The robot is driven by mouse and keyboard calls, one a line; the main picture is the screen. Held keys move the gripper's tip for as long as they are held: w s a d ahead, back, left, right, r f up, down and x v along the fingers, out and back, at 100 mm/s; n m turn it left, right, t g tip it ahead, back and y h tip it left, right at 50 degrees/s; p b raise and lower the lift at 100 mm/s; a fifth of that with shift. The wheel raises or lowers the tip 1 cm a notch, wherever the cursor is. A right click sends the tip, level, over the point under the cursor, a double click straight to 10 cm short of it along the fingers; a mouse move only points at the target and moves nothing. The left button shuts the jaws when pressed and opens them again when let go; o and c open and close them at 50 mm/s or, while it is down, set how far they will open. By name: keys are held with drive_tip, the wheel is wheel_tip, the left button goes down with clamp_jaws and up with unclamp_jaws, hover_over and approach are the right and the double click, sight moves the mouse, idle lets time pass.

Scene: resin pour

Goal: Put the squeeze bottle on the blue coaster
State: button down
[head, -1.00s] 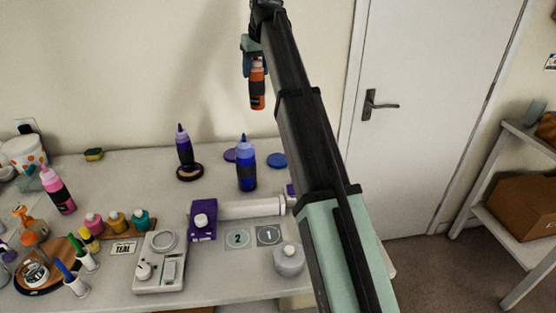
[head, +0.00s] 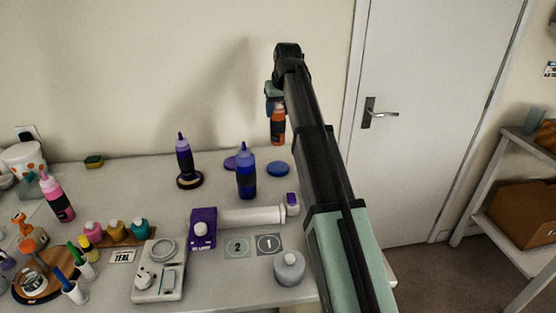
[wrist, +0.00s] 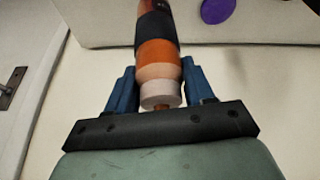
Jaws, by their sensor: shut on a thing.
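My gripper (head: 274,104) is shut on an orange squeeze bottle with a dark band (head: 278,128) and holds it in the air, just above the blue coaster in the head picture. In the wrist view the bottle (wrist: 158,62) sits between the blue fingers of my gripper (wrist: 160,85). The blue coaster (head: 278,169) lies bare at the back of the table, right of a purple coaster. Its height gap to the bottle is hard to judge.
A blue squeeze bottle (head: 246,172) stands in front of the purple coaster (head: 231,163). A purple bottle (head: 184,160) stands on a dark round coaster (head: 190,181) to the left. A white roll (head: 252,216) and purple box (head: 202,228) lie nearer the front.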

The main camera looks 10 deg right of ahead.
sight(278, 135)
drive_tip(key=shift+f, duration=5.1)
drive_tip(key=shift+c, duration=2)
unclamp_jaws()
drive_tip(key=v, duration=1.2)
drive_tip(key=shift+w, duration=0.1)
